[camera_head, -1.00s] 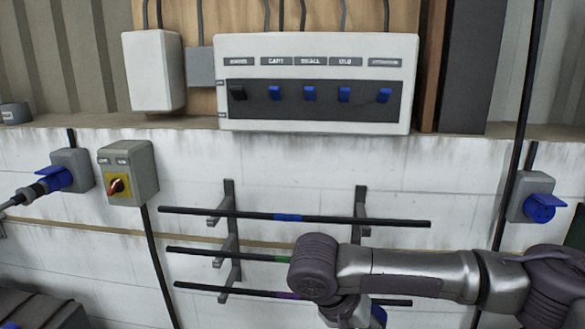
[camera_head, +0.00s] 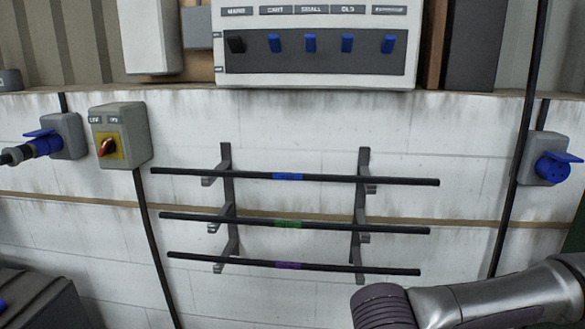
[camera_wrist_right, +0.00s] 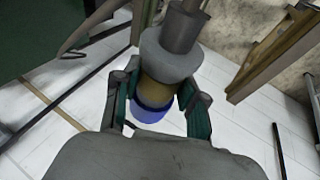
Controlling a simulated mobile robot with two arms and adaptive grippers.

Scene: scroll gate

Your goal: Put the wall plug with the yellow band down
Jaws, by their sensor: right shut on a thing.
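The wall plug with the yellow band (camera_wrist_right: 157,92) is in my right gripper (camera_wrist_right: 155,112) in the right wrist view. Its grey collar and cable end point up in the picture, the tan-yellow band is in the middle, and the blue end (camera_wrist_right: 151,110) points down. The green-padded fingers are shut around it from both sides. The blue end appears clear of the white wall behind. In the head view only my right arm shows, at the bottom right; its gripper and the plug are out of frame. My left gripper is in neither current view.
A rack (camera_head: 228,190) on the white block wall holds three black rods with blue, green and purple bands. A blue socket (camera_head: 551,169) is at right; another (camera_head: 46,144), with a plug in it, is at left beside a red-yellow switch box (camera_head: 119,136). A switch panel (camera_head: 312,74) is above.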

